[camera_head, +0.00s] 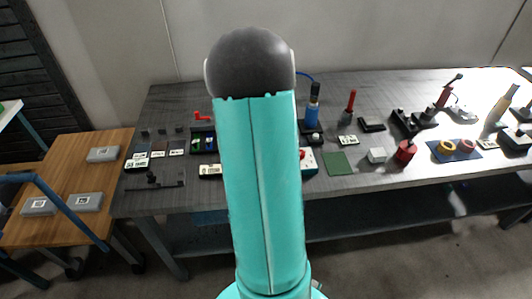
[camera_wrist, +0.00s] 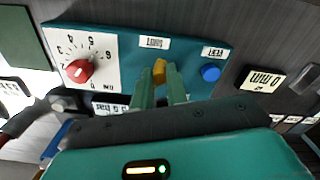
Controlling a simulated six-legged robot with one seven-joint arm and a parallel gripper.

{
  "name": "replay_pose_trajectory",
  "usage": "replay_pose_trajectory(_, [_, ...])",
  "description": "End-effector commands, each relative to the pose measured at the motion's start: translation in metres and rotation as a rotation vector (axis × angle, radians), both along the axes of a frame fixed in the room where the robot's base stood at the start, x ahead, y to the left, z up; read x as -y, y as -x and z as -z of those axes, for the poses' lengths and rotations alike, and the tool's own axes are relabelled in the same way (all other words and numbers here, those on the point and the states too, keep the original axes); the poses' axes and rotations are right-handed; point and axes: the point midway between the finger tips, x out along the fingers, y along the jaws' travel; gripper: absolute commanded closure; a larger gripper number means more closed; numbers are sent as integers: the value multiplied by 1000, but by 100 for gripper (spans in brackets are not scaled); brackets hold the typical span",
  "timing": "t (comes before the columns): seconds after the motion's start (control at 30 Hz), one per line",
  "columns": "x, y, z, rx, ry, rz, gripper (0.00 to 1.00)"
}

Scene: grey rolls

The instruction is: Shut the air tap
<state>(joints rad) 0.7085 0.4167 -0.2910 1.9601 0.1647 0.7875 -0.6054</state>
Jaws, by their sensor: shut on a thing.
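In the wrist view my gripper (camera_wrist: 160,82) points at a teal panel (camera_wrist: 130,42). Its two green fingers are shut on a small yellow knob (camera_wrist: 159,70) on that panel. On the same panel are a red dial knob (camera_wrist: 79,70) on a white numbered plate to the left and a blue button (camera_wrist: 210,72) to the right. In the head view my arm hides my gripper and most of the panel. A red handle (camera_head: 202,116) stands at the bench's left part, left of my arm; I cannot tell which part is the air tap.
The grey bench (camera_head: 190,95) also carries a blue upright tool (camera_head: 313,112), a green mat (camera_head: 338,163), a red cylinder (camera_head: 405,151) and a blue mat with yellow and red rings (camera_head: 453,150). A wooden table (camera_head: 65,170) with grey boxes stands at left.

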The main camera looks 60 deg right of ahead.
Motion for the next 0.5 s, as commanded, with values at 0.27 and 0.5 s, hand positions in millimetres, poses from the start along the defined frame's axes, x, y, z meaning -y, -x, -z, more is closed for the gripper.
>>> replay_pose_trajectory(0.27, [5,7,-1,1,2,-165,100])
replay_pose_trajectory(0.5, [7,9,-1,1,2,-230,100])
